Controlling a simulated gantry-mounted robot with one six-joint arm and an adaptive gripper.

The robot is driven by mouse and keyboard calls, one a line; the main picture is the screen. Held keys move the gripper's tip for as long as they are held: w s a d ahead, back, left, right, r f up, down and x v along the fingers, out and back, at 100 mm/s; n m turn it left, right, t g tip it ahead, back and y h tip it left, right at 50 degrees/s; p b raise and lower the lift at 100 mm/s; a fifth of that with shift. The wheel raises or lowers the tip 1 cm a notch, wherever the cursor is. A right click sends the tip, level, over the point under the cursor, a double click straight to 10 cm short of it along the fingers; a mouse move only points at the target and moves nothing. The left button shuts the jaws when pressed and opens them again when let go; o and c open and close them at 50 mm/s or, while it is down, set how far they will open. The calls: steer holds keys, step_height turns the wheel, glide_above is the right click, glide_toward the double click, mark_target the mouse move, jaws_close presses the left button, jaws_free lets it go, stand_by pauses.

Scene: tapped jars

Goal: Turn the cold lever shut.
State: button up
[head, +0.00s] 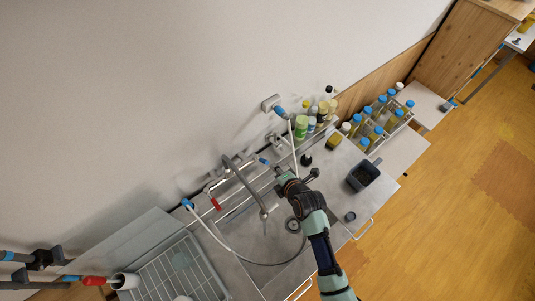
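The tap's curved grey spout (240,180) rises over the steel sink (255,235). A lever with a blue tip (264,161), apparently the cold lever, sticks out to the right of the spout. A red lever (215,203) is to the left of the spout. My gripper (281,173) is just below and right of the blue-tipped lever, close to it. Whether they touch cannot be told. The fingers are too small to show whether they are open or shut.
A pale hose (215,237) loops through the sink. Several bottles (301,127) stand behind, right of the tap. A rack of blue-capped jars (383,118) and a dark square container (363,175) are on the right. A wire drying rack (180,272) is at lower left.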

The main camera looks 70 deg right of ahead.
mark_target(261, 160)
steer(key=b+x, duration=0.2)
steer(key=x, duration=0.7)
steer(key=shift+b, duration=0.4)
stand_by(0.5)
